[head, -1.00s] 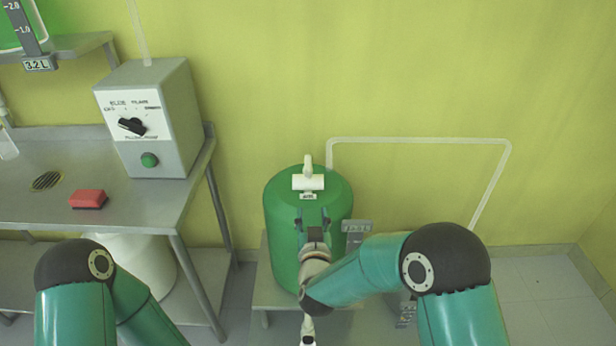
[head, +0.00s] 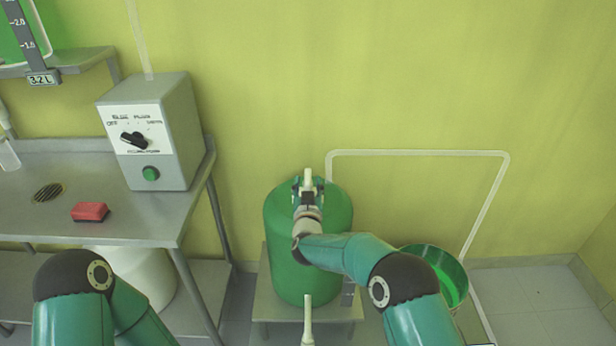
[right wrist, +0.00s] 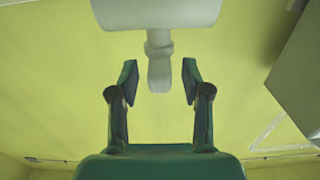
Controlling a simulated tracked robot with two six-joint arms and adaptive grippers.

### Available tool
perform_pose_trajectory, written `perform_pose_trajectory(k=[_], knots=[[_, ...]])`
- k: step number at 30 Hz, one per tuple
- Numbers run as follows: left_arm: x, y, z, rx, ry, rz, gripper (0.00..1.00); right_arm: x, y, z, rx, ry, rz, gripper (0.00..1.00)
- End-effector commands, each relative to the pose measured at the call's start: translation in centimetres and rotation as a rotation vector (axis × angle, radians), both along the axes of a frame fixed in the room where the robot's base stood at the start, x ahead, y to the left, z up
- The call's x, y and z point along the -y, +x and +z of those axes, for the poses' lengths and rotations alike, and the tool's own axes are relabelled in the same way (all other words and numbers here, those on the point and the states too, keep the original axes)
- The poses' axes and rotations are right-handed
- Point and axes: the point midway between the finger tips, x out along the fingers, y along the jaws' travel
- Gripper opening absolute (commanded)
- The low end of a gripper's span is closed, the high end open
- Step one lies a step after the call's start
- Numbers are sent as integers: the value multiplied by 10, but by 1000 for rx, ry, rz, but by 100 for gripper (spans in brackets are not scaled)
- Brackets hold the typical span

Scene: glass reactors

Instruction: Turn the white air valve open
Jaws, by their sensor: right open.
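The white air valve (head: 308,175) sits on top of the green tank (head: 285,265) near the back wall. My right gripper (head: 308,187) is at the valve, with its fingers to either side of the white handle. In the right wrist view the valve's white body (right wrist: 155,12) is at the top, and its handle (right wrist: 159,72) points down between the two fingertips. My right gripper (right wrist: 159,82) is open there, with a visible gap on each side of the handle. In the head view the gripper hides most of the valve body. My left arm shows at lower left, but its gripper is out of view.
A grey control box (head: 165,130) and a red sponge-like block (head: 90,212) stand on the metal table (head: 150,225) at left. A green-filled vessel (head: 440,272) stands right of the tank, partly behind my right arm. A white pipe (head: 420,153) runs along the wall.

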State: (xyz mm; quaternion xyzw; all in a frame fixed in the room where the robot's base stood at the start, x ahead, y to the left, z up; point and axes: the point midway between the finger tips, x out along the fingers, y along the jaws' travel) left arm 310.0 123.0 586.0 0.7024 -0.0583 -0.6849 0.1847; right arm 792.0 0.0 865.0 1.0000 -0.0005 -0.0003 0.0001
Motion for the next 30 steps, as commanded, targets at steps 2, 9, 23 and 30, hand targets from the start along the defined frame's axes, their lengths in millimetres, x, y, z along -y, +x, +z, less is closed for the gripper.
perform_pose_trajectory(k=[2,9,23,30], knots=[[0,0,1,0,0,0,40,1,10,0,0,0,-2,48],[0,0,3,0,0,0,40,0,27,0,0,1,-2,48],[0,0,3,0,0,0,40,-1,31,0,-1,0,1,40],[0,0,3,0,0,0,40,-1,31,0,0,0,1,0]])
